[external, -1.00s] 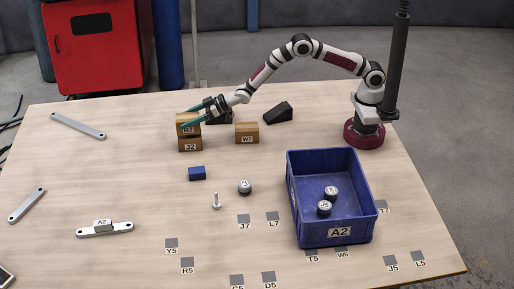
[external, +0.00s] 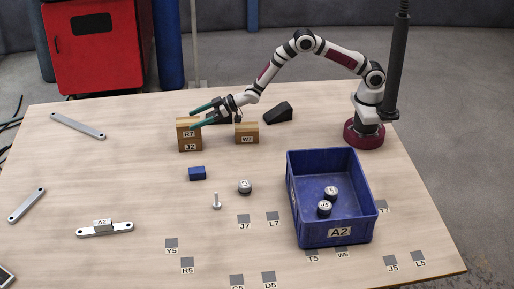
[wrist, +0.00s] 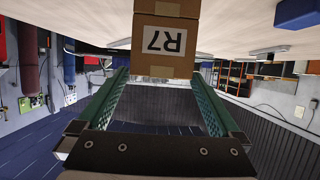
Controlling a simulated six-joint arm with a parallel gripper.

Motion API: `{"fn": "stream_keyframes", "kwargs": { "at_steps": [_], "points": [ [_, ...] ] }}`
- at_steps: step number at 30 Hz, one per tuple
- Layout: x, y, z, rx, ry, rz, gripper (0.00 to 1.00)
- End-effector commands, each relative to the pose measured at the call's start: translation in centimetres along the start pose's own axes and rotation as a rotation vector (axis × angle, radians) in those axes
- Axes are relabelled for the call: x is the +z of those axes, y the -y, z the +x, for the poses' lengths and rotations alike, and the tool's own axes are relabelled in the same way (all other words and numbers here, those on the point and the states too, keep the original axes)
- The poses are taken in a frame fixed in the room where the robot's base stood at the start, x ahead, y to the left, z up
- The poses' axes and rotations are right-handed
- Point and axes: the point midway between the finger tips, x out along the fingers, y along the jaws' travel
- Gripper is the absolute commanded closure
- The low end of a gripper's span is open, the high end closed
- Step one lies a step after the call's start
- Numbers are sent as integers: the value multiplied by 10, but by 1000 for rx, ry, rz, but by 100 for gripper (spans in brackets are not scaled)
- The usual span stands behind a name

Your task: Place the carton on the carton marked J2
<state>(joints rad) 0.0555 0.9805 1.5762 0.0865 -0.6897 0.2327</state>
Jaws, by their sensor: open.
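The carton marked R7 (external: 182,128) stands upright on top of the carton marked J2 (external: 184,147), roughly in line with it. In the wrist view, where the scene is upside down, carton R7 (wrist: 148,56) lies ahead, beyond the fingertips and between their lines. A strip of carton J2 (wrist: 170,7) shows at the top edge. My gripper (external: 191,118) is open and empty, beside the upper part of the stack. It also shows in the wrist view (wrist: 160,88), with both fingers spread and a clear gap between them.
A carton marked W7 (external: 247,139) and black wedges (external: 278,112) stand right of the stack. A blue block (external: 197,173) lies in front.

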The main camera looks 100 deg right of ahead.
Motion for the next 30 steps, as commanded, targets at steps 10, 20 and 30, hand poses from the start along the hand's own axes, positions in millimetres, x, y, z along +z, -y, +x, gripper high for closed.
{"fn": "stream_keyframes", "kwargs": {
  "at_steps": [10,20,30],
  "points": [
    [-1,0,-73,0,-1,0,0],
    [-6,-1,-99,11,53,27,0],
    [47,30,-400,124,893,362,0]
  ]
}}
